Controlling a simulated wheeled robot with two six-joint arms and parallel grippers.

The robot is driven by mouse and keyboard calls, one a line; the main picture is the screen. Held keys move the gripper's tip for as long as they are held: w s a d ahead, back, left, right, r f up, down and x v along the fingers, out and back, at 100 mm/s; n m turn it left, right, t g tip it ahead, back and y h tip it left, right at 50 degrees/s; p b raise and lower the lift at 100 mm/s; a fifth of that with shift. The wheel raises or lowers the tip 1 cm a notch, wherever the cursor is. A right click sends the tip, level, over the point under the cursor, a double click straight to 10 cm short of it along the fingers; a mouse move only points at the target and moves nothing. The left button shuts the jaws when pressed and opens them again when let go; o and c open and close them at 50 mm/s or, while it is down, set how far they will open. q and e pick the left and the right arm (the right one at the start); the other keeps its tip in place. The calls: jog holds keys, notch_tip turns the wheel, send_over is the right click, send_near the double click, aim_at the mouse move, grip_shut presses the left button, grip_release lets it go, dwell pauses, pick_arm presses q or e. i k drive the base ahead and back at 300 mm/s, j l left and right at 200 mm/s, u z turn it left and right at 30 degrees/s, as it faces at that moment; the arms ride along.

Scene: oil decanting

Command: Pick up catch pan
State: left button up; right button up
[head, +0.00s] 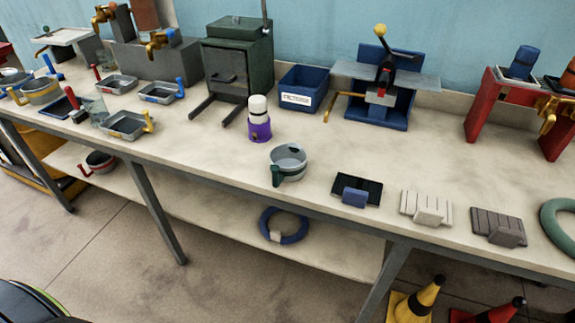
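Several pans are on the workbench, and I cannot tell which one is the catch pan. A round grey pan with a dark green handle (290,160) stands upright near the front edge at the middle. At the left are shallow rectangular pans: one with a yellow handle (124,125), one with a blue handle (158,93) and one with a red handle (119,84). A round yellow-banded pan (42,91) stands at the far left. A pan with a red handle (101,161) is on the lower shelf. Neither of my grippers is in view.
A purple-and-white bottle (259,121), a green cabinet (238,68), a blue bin (304,88) and a blue lever press (382,85) stand along the bench (330,140). Small blocks line the front right edge. Cones (418,299) stand on the floor at lower right.

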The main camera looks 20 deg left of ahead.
aim_at(288, 161)
jog(key=l+u, duration=0.4)
jog(key=i+l+u, duration=0.1)
jog(key=l+u, duration=0.65)
jog(key=k+j, duration=0.05)
jog(key=j, duration=0.05)
